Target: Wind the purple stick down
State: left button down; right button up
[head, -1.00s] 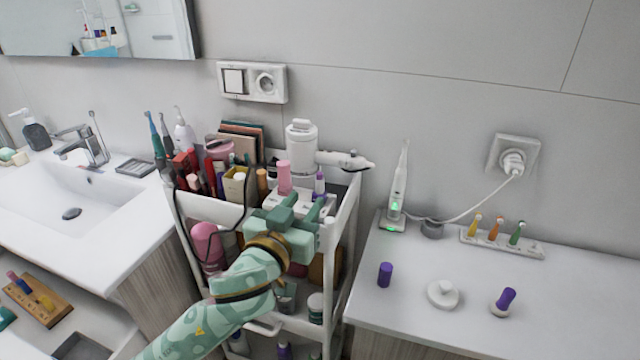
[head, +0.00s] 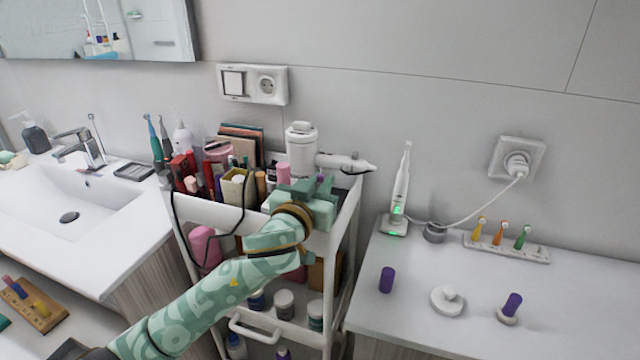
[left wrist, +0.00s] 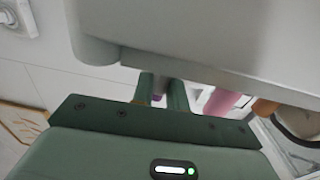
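The purple stick shows only in part at the right front of the cart's top tray. In the left wrist view a bit of purple stick (left wrist: 158,99) shows between my two green fingers. My left gripper (head: 312,187) is at the stick in the head view, with a finger on either side, and hides most of it. The frames do not show clearly whether the fingers press on it. The stick's lower part and holder are hidden by the gripper. My right gripper is in no view.
The white cart (head: 352,215) has a crowded top tray. A pink tube (head: 283,172) and a white bottle (head: 301,150) stand close to the gripper. Red and dark tubes fill its left side. The right counter (head: 450,335) holds a separate purple cylinder (head: 387,279) and has free room.

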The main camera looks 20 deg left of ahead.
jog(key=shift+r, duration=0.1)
pick_arm(q)
jog(key=m+h+p, duration=0.2)
jog(key=h, duration=0.1)
jog(key=m+g+h+p, duration=0.1)
jog(key=h+p, duration=0.1)
jog(key=shift+a+r, duration=0.1)
jog(key=shift+r, duration=0.2)
jog(key=m+g+h+p, duration=0.1)
jog(key=m+h, duration=0.1)
jog(key=shift+h+p, duration=0.3)
jog(key=shift+p, duration=0.05)
jog(key=shift+f+m+g+h+p, duration=0.2)
jog(key=shift+m+g+h+p, duration=0.1)
jog(key=shift+m+g+h, duration=0.25)
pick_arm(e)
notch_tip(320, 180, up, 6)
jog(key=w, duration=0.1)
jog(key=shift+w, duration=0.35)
pick_arm(q)
jog(key=shift+h, duration=0.25)
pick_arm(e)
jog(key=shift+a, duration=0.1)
pick_arm(q)
jog(key=c, duration=1.4)
grip_release()
jog(key=shift+c, duration=0.2)
